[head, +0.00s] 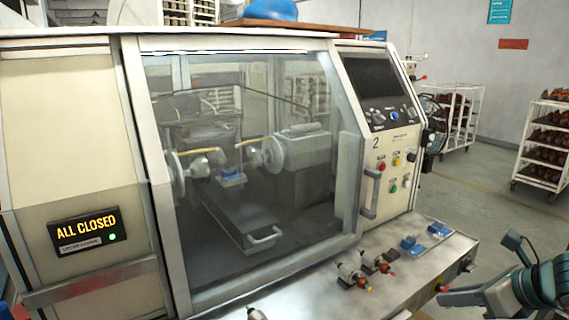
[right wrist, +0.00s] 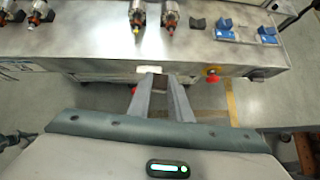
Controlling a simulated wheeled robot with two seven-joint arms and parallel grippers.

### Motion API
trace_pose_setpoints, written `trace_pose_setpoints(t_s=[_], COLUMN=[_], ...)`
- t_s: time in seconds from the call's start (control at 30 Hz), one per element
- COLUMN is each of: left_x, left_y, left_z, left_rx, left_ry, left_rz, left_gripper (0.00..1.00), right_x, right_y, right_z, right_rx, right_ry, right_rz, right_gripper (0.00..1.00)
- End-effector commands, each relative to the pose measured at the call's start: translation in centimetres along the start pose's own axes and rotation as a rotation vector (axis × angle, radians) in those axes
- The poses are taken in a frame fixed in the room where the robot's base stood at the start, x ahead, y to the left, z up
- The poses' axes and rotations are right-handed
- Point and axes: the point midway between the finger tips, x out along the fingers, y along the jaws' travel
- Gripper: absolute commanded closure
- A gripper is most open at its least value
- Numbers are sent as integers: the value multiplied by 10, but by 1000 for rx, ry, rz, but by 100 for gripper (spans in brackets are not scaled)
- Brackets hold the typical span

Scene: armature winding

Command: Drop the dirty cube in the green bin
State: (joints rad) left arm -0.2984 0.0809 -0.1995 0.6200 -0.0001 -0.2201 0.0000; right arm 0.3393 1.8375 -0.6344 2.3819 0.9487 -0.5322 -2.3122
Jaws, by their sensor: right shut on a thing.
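My right gripper (right wrist: 158,80) reaches out in front of the machine's front ledge in the right wrist view. Its two fingers are closed in on a small brownish thing (right wrist: 159,83), mostly hidden between the tips. I cannot tell from its look whether it is the dirty cube. In the head view my right gripper (head: 446,290) shows low at the right, beside the ledge, and what it holds cannot be made out. No green bin shows in either view. My left gripper is not in view.
The machine's metal ledge (head: 320,300) carries armatures (head: 350,275) and blue blocks (head: 438,228). A red knob (right wrist: 211,73) sits on its front. The machine's window (head: 255,170) is shut. Racks (head: 545,145) stand at the right, with open floor (head: 470,200) before them.

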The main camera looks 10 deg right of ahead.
Motion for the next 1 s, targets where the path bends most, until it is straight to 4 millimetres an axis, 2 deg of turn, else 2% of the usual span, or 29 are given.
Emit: trace_pose_setpoints(t_s=[0.27,0.53,0.77,1.0], left_x=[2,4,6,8], left_y=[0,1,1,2], left_z=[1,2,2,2], left_rx=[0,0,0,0], left_ry=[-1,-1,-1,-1], left_rz=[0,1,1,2], left_gripper=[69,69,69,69], right_x=[35,68,93,109], right_y=[8,28,57,97], right_z=[6,23,51,91], right_rx=[66,113,139,159], right_ry=[-7,-6,-7,-7], right_rz=[-57,-105,-134,-154], right_gripper=[100,100,100,100])
